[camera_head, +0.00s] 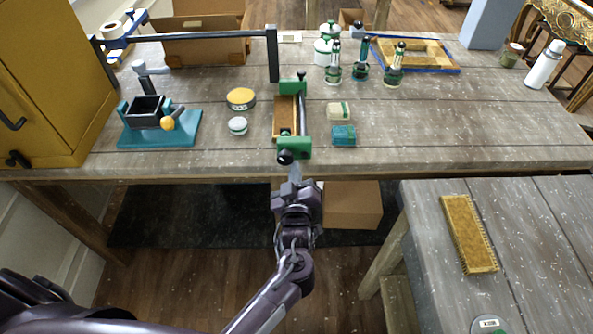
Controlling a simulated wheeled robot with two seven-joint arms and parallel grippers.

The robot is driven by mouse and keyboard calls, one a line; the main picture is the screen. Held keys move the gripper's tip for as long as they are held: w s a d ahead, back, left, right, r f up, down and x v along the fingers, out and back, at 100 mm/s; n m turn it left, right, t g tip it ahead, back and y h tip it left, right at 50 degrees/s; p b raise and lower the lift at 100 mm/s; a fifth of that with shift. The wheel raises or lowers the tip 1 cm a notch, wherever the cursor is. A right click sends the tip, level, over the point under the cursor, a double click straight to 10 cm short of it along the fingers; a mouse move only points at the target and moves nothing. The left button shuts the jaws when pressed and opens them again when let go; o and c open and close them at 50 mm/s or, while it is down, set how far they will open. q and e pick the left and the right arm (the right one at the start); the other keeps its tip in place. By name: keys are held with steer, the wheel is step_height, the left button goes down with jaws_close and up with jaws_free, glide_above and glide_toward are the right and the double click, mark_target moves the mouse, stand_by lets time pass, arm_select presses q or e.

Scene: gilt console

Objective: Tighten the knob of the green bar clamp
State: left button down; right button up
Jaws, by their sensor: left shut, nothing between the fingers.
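The green bar clamp (294,147) lies on the wooden workbench near its front edge, its length pointing away from me, with a wooden piece (284,115) alongside its bar. Its black knob (285,157) faces me at the near end, at the bench's front edge. My left gripper (295,172) is just in front of and slightly below the knob, shut with nothing in it. The small gap or contact between fingertips and knob is too small to tell. My right gripper does not show.
A teal-based vise (160,143), a yellow-lidded tin (241,98) and a small white tin (237,125) stand left of the clamp. A teal block (343,135) and a cream block (339,111) lie close at its right. A lower table (540,240) stands at the right.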

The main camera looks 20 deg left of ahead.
arm_select(q)
steer(key=shift+a+r, duration=0.1)
steer(key=shift+a, duration=0.25)
steer(key=shift+s+a+f, duration=0.15)
steer(key=shift+a+f, duration=0.2)
steer(key=shift+a, duration=0.6)
